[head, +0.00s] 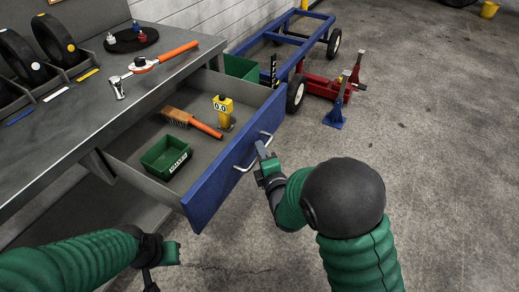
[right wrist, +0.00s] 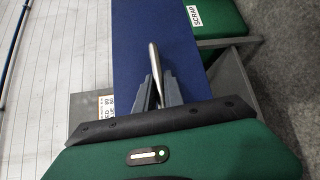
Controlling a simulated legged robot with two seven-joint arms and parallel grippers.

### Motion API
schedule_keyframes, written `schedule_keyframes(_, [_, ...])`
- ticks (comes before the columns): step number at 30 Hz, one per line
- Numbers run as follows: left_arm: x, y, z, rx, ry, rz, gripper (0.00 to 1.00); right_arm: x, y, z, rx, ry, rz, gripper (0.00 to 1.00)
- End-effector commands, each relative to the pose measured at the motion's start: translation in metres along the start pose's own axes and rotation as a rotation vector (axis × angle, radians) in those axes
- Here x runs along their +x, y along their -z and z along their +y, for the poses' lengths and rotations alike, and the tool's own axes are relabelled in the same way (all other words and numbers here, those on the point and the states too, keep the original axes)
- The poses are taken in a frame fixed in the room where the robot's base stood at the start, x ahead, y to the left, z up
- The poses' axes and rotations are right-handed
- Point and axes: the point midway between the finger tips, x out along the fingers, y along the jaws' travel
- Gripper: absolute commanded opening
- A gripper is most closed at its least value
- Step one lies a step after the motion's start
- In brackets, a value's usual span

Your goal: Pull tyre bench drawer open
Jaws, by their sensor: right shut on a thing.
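The tyre bench drawer, with a blue front (head: 225,170), stands pulled out from the grey bench (head: 75,125), its inside showing. A silver bar handle (head: 243,168) is on its front. In the right wrist view the handle (right wrist: 154,62) runs between the two grey fingers, against the blue front (right wrist: 185,55). My left gripper (head: 160,268) is low at the left, in front of the bench and apart from the drawer; its finger gap is unclear.
The drawer holds a green box (head: 166,157), an orange-handled brush (head: 190,122), and a yellow gauge (head: 223,110). A torque wrench (head: 155,65) and tyres (head: 20,55) are on the bench. A blue cart (head: 285,40) and jack stands (head: 338,105) stand beyond. Floor at right is clear.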

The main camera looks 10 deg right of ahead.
Motion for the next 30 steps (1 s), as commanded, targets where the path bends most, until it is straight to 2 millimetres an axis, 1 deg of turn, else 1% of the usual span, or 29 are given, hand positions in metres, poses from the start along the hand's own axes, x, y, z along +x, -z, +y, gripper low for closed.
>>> schedule_keyframes(1, [0.0002, -0.0001, 0.0, 0.0, 0.0, 0.0, 0.0, -0.0013, 0.0008, -0.0047, -0.001, 0.011, 0.003, 0.0])
schedule_keyframes(13, [0.0003, -0.0001, 0.0, 0.0, 0.0, 0.0, 0.0, -0.0016, 0.0003, -0.0049, -0.002, 0.011, 0.002, 0.0])
schedule_keyframes(14, [0.0003, -0.0001, 0.0, 0.0, 0.0, 0.0, 0.0, -0.0016, 0.0003, -0.0049, -0.002, 0.011, 0.002, 0.15])
schedule_keyframes(18, [0.0002, 0.0, 0.0, 0.0, 0.0, 0.0, 0.0, -0.0014, 0.0001, -0.0036, -0.001, 0.008, 0.002, 0.34])
schedule_keyframes(30, [-0.0014, 0.0004, 0.0, 0.0, 0.0, 0.0, 0.0, 0.0001, -0.0019, 0.0006, -0.001, 0.002, 0.0, 0.34])
